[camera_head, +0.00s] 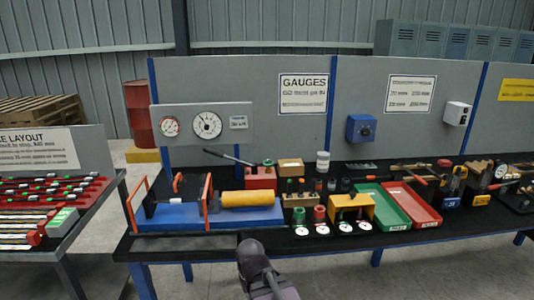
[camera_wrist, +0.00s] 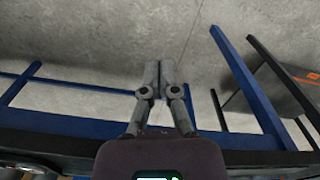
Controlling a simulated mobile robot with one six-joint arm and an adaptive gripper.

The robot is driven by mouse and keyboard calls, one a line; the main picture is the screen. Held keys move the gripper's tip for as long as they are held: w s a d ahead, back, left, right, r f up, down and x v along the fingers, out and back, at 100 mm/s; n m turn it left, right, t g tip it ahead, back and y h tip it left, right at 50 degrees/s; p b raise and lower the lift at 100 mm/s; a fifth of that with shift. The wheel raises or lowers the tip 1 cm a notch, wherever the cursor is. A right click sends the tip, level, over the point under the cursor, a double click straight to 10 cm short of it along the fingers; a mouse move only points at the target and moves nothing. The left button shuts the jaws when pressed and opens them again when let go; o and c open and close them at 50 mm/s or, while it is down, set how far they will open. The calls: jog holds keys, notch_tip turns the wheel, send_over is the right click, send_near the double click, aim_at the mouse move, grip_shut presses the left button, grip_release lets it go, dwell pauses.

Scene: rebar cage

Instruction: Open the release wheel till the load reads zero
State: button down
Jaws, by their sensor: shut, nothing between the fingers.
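A red pump block (camera_head: 261,178) with a long dark lever (camera_head: 230,157) stands at the back of the bench. A small green knob (camera_head: 268,162) sits on top of it; I cannot tell for sure whether this is the release wheel. Two round dials, a small one (camera_head: 169,126) and a larger one (camera_head: 207,125), are on a grey panel behind; their readings are too small to tell. A yellow cylinder (camera_head: 248,199) lies on a blue base (camera_head: 180,216). My gripper (camera_wrist: 158,66) is shut and empty, in front of the bench, apart from the pump.
The black bench top (camera_head: 220,243) carries a green tray (camera_head: 383,207), a red tray (camera_head: 411,205), a yellow stand (camera_head: 351,208) and several small tools. Orange handles (camera_head: 207,199) rise beside the cylinder. The wrist view shows concrete floor (camera_wrist: 90,45) and a blue bench leg (camera_wrist: 250,85).

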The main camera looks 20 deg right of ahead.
notch_tip(320, 180, up, 6)
jog(key=p, duration=0.4)
jog(key=shift+f, duration=0.1)
jog(key=c, duration=0.6)
grip_release()
